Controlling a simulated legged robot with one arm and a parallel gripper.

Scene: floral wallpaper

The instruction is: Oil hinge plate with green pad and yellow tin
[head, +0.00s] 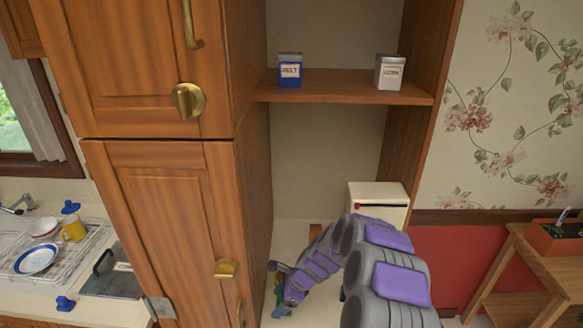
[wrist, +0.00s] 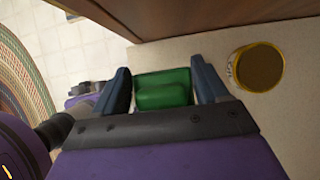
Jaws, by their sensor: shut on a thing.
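My gripper (wrist: 164,84) is shut on the green pad (wrist: 164,90), which sits between its two blue-grey fingers in the wrist view. In the head view my gripper (head: 277,290) is low beside the tall wooden cabinet, with a bit of green showing. The round yellow tin (wrist: 257,67) stands on the pale surface to the right of my gripper, apart from it. Its inside looks dark brown. A grey metal plate (head: 158,307), possibly the hinge plate, is at the lower left edge of the cabinet door.
The tall wooden cabinet (head: 165,200) has brass knobs. A shelf (head: 340,88) holds a blue tin (head: 290,71) and a white tin (head: 389,73). A white box (head: 378,195) stands behind my arm. At left is a dish rack (head: 65,250); at right, a wooden stand (head: 530,262).

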